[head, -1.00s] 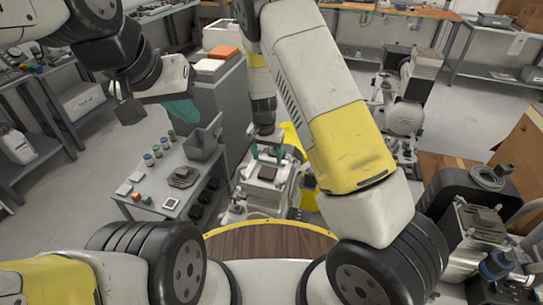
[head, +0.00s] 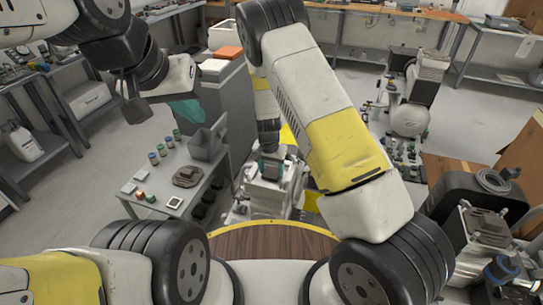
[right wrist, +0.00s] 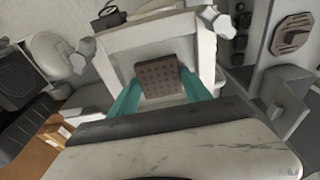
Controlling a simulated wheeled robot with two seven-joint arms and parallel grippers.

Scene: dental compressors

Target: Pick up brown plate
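The brown plate (right wrist: 158,77), a small square with rows of dimples, sits in the white framed top of a machine (right wrist: 118,48) in the right wrist view. My right gripper (right wrist: 160,82) has its two teal fingers apart, one on either side of the plate, with the tips near its edges. I cannot tell whether they touch it. In the head view my right gripper (head: 270,168) is low over the white machine (head: 266,195) and largely hides the plate. My left gripper (head: 187,110) is raised at the left, far from the plate; its teal fingers overlap, so its opening is unclear.
A grey table (head: 160,208) left of the machine bears several small jars, a brown octagonal piece (head: 187,177) and a grey hopper (head: 208,142). A grey cabinet (head: 225,105) stands behind it. Compressor equipment (head: 410,120) stands at the right. Floor is clear further back.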

